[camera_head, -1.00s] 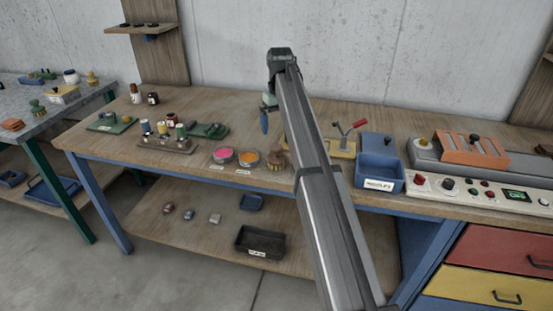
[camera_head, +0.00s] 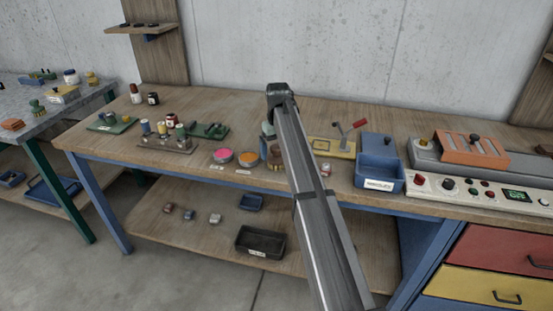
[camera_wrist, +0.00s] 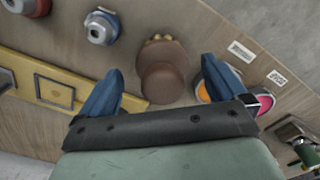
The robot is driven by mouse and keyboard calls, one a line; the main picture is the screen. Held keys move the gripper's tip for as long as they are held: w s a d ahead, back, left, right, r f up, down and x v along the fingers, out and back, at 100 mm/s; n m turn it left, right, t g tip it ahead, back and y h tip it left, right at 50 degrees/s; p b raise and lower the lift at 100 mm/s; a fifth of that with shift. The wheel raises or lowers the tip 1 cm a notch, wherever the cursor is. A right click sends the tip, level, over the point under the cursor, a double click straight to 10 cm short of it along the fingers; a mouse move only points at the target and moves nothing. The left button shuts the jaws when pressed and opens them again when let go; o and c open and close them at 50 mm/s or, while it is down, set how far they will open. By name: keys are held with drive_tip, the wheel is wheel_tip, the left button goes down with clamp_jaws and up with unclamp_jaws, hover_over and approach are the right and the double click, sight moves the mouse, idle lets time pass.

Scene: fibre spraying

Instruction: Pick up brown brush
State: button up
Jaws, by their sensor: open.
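The brown brush (camera_wrist: 162,82) stands on the wooden bench, with its rounded brown handle towards the wrist camera and pale bristles showing at its far edge. In the head view, my arm hides most of the brush, leaving only a sliver (camera_head: 273,166) beside the arm. My gripper (camera_wrist: 161,66) is open, with one blue finger on each side of the brush in the wrist view. I see no finger closed on it. The height of the fingertips against the brush is hard to judge.
Orange (camera_head: 248,159) and pink (camera_head: 223,155) pots sit left of the brush. A yellow fixture (camera_head: 333,149) with a red lever and a blue bin (camera_head: 379,172) stand to the right. Spool holders (camera_head: 165,143) are farther left. The bench's front edge is close.

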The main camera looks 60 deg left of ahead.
sight(277, 157)
wheel_tip(277, 157, down, 3)
drive_tip(key=shift+a+f, duration=0.15)
drive_tip(key=shift+c, duration=0.2)
drive_tip(key=c, duration=1.2)
wheel_tip(277, 157, up, 10)
drive_tip(key=shift+r, duration=0.1)
